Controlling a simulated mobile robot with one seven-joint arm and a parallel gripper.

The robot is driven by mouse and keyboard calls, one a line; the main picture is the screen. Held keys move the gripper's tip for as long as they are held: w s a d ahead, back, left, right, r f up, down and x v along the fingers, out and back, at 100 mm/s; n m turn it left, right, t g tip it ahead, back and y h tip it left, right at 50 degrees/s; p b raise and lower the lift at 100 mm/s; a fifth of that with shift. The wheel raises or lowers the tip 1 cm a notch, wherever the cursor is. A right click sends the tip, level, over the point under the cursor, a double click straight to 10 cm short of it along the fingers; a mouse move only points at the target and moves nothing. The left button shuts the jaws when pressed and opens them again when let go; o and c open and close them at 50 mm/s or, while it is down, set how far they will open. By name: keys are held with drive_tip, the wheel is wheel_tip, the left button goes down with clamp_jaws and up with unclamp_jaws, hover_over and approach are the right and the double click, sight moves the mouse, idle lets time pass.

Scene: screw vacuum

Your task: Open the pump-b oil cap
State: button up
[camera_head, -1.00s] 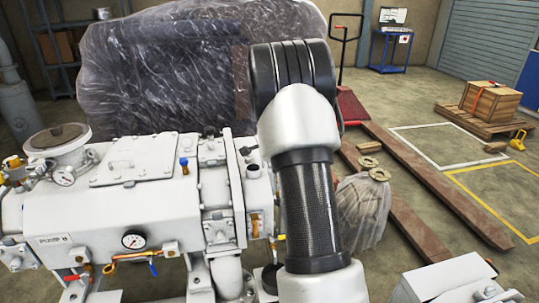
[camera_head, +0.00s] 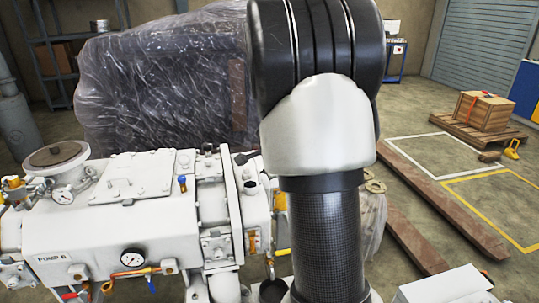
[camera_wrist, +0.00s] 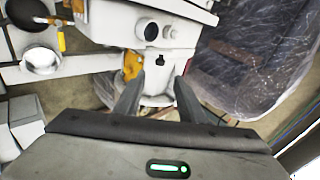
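The white pump (camera_head: 95,225), with a "PUMP" label whose last letter is hard to read, fills the left of the head view. A dark round cap (camera_head: 250,187) sits on top of its right end; I cannot be sure it is the oil cap. The wrist view shows a white housing with a dark round fitting (camera_wrist: 147,28) and a smaller black part (camera_wrist: 161,60) below it. The fingers point toward the housing; contact cannot be told. In the head view my arm hides the gripper.
A plastic-wrapped bulk (camera_head: 165,85) stands behind the pump and shows at right in the wrist view (camera_wrist: 255,50). A pressure gauge (camera_head: 132,258) and a blue-topped valve (camera_head: 183,184) stick out of the pump.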

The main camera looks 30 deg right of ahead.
drive_tip(key=p+v, duration=0.1)
drive_tip(key=v, duration=0.3)
drive_tip(key=shift+s+a+r, duration=0.1)
drive_tip(key=shift+s+r, duration=0.05)
drive_tip(key=shift+s, duration=0.05)
